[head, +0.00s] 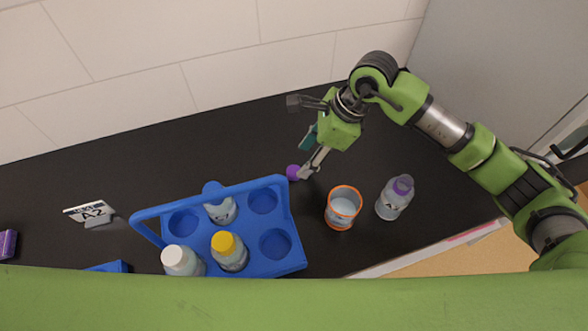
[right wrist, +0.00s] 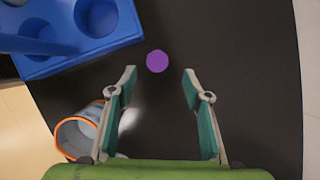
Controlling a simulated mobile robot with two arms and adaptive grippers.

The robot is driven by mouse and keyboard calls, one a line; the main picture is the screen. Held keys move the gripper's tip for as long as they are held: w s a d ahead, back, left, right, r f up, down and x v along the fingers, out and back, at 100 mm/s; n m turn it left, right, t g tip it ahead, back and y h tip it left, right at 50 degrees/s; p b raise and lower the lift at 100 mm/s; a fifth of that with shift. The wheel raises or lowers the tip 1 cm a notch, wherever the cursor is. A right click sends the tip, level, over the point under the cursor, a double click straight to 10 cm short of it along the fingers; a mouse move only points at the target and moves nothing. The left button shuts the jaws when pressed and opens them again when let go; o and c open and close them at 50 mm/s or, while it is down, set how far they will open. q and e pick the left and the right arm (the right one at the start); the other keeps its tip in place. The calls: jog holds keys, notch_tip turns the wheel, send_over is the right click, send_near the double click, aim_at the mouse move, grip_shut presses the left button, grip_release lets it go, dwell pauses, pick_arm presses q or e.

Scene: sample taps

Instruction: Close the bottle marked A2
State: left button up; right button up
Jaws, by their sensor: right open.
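A small purple cap (head: 293,172) lies on the dark counter, just right of the blue carrier. A clear bottle with purple at its neck (head: 392,200) stands at the right; its label seems to start with A, but the rest is hard to read. My right gripper (head: 299,138) is open and empty, with one finger close to the cap in the head view. In the right wrist view, the cap (right wrist: 157,61) shows between and slightly beyond the fingertips (right wrist: 160,75). My left gripper is not in view.
A blue carrier (head: 150,231) holds bottles, one yellow-capped (head: 223,243) and one white-capped (head: 174,256), with empty holes at right. An orange-rimmed beaker (head: 342,212) stands between carrier and clear bottle. A card reading A2 (head: 92,213) stands at left. A wall (head: 215,60) runs behind.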

aim_at(295, 171)
jog(key=x, duration=0.1)
jog(key=p+x, duration=0.1)
jog(key=x, duration=0.1)
jog(key=p+x, duration=0.1)
jog(key=shift+s+a+f, duration=0.2)
jog(key=shift+s, duration=0.05)
jog(key=shift+f, duration=0.3)
jog(key=c, duration=0.8)
